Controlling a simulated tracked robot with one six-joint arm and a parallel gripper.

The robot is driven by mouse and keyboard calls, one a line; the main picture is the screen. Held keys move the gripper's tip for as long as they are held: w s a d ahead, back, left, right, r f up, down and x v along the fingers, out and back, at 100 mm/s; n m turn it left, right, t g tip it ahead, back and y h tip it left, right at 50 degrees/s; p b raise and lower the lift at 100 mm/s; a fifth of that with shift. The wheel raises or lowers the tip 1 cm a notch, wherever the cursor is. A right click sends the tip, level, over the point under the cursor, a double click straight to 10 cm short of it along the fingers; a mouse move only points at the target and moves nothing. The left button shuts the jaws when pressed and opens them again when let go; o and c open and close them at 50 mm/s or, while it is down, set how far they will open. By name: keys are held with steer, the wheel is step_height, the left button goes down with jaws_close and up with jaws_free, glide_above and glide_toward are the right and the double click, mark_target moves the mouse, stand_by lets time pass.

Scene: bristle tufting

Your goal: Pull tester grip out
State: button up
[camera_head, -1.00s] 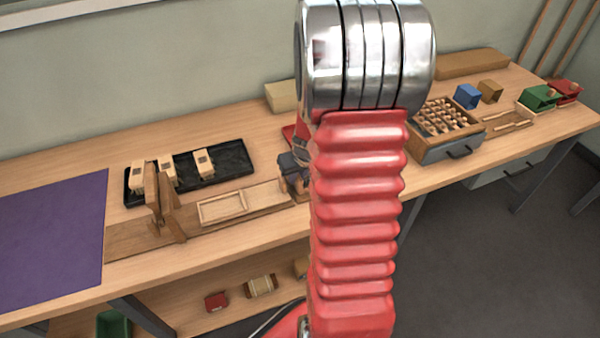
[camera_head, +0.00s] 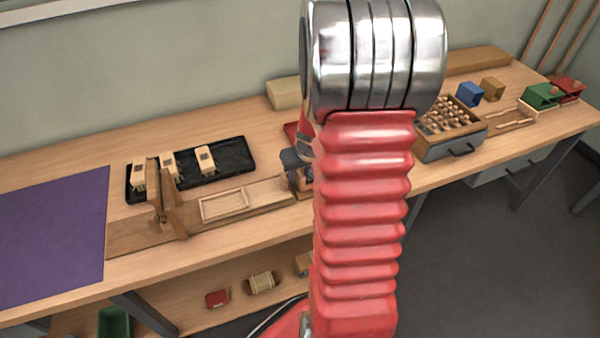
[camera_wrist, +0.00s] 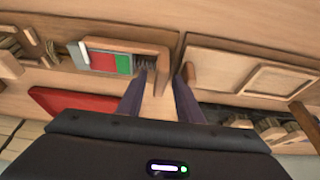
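In the wrist view, a wooden block with a red and green scale (camera_wrist: 110,62) lies ahead of my gripper (camera_wrist: 165,80), with dark bristles at its right end. A small rounded wooden piece (camera_wrist: 189,74), possibly the tester grip, stands just right of the bristles, near the right fingertip. My two dark fingers are apart, with light wood showing between them. I cannot tell whether the right finger touches the rounded piece. In the head view, my red arm hides most of the tester and gripper; a dark part of my gripper (camera_head: 294,160) shows at its left edge.
A shallow wooden tray (camera_head: 224,204) sits on the long board, left of my arm. A black tray (camera_head: 232,154) with several brush blocks lies behind it. A purple mat (camera_head: 50,238) covers the bench's left end. A drawer box (camera_head: 450,146) stands to the right.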

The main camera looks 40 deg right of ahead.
steer(key=v, duration=1.2)
steer(key=shift+s+r, duration=0.2)
steer(key=shift+r, duration=0.15)
steer(key=shift+a, duration=0.1)
steer(key=s+a+r+n, duration=0.2)
steer(key=s+a+r, duration=0.2)
steer(key=a, duration=0.9)
steer(key=s+a+r+n+t+y, duration=0.1)
steer(key=s+a+r, duration=0.4)
steer(key=a, duration=0.9)
steer(key=shift+a+r+n+y, duration=0.35)
steer(key=shift+r+n, duration=0.25)
steer(key=shift+r, duration=0.25)
steer(key=shift+s, duration=0.1)
